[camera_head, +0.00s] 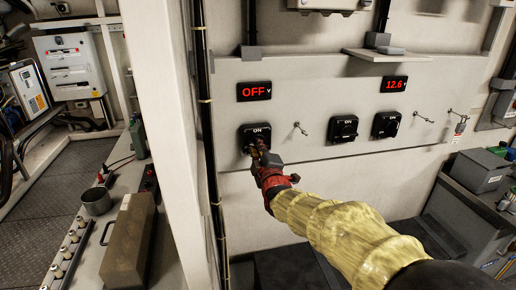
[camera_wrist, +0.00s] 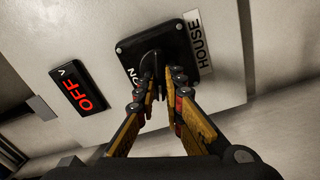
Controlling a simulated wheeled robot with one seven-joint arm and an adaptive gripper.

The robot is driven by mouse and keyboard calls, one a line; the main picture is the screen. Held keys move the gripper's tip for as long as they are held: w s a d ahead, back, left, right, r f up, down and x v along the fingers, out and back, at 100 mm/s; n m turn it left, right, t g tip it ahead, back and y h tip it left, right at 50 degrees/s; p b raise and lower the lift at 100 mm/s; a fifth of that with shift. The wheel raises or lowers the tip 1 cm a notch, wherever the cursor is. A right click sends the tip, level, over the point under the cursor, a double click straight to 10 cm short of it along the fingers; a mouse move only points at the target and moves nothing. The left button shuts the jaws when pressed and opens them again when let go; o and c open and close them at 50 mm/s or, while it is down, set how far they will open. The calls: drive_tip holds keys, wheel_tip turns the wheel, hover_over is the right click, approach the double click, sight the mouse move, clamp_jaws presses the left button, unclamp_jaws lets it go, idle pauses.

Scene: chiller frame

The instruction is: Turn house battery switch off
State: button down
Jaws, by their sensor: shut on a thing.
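The house battery switch is a black square plate (camera_head: 247,131) with a dark knob, at the left of the white panel in the head view. In the wrist view its plate (camera_wrist: 195,62) shows "ON" at one edge and a white "HOUSE" label (camera_wrist: 197,40) beside it. A display (camera_head: 254,91) above it reads "OFF V" in red; it also shows in the wrist view (camera_wrist: 78,89). My gripper (camera_head: 257,148) is at the switch front. In the wrist view its fingers (camera_wrist: 160,76) are closed on the knob (camera_wrist: 152,64), and the fingers partly hide it.
Two similar switches (camera_head: 344,129) (camera_head: 386,125) sit to the right, with a "12.6" display (camera_head: 395,84) above. A white post (camera_head: 160,120) stands left, and a small shelf (camera_head: 386,54) juts out above.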

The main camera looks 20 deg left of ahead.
drive_tip(key=shift+f+n, duration=0.2)
drive_tip(key=shift+n, duration=1.5)
drive_tip(key=c, duration=2)
unclamp_jaws()
drive_tip(key=shift+o, duration=0.5)
drive_tip(key=v, duration=1.2)
